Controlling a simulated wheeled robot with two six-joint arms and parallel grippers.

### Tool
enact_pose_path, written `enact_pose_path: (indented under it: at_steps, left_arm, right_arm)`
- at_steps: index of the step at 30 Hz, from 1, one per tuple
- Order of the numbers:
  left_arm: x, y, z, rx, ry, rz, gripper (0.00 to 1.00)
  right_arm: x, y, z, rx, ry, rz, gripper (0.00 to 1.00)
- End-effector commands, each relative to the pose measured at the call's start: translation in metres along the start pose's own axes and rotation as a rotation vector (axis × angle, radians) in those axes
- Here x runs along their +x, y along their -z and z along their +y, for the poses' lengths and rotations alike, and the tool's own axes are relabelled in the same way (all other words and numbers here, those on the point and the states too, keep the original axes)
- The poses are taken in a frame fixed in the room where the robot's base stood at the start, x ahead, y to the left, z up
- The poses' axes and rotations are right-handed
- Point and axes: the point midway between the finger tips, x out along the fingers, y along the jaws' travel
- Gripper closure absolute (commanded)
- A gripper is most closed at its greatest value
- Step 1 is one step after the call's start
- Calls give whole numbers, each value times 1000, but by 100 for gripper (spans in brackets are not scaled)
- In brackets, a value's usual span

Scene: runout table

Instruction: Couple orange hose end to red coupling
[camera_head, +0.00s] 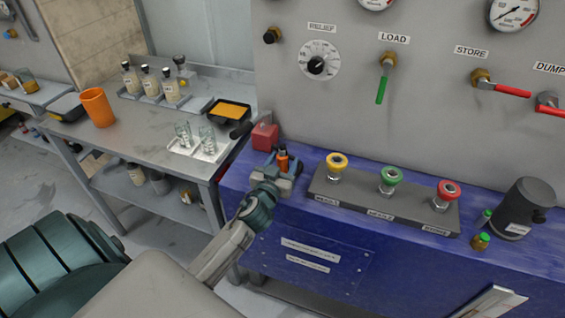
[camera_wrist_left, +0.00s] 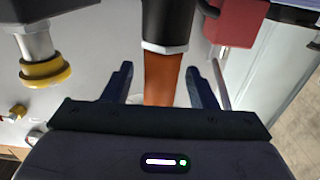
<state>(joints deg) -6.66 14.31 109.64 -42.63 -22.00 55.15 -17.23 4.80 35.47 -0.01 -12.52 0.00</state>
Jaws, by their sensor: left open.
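The orange hose end (camera_head: 283,160) stands upright at the left end of the blue bench. In the left wrist view the orange hose (camera_wrist_left: 163,80) has a black sleeve and a pale ring at its upper part. My left gripper (camera_head: 281,172) is open, with a finger on each side of the hose, and gaps show between fingers and hose. The red coupling (camera_head: 448,190) is the rightmost of three on a grey block, upright with nothing on it. The hose's lower part is hidden by my gripper in the head view. My right gripper is out of view.
The yellow coupling (camera_head: 337,162) and green coupling (camera_head: 391,178) stand between my gripper and the red one. A red box (camera_head: 265,136) is close behind my gripper. A dark canister (camera_head: 525,208) and small bottle (camera_head: 481,241) stand at the right. The gauge panel rises behind.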

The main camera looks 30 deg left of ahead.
Motion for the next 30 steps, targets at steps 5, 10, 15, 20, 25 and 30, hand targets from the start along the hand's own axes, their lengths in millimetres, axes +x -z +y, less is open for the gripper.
enact_pose_path:
  at_steps: [5,10,15,20,25,30]
  left_arm:
    - [0,-1,0,0,0,0,52]
    - [0,-1,0,-1,0,-1,85]
    - [0,0,0,-1,-1,1,100]
    - [0,2,0,-1,-1,1,100]
    - [0,24,0,-2,-1,5,100]
    - [0,59,0,-1,-1,7,100]
  right_arm:
    - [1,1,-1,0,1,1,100]
    - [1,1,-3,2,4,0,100]
    - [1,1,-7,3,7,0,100]
    - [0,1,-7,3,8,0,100]
    - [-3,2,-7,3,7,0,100]
    - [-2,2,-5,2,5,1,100]
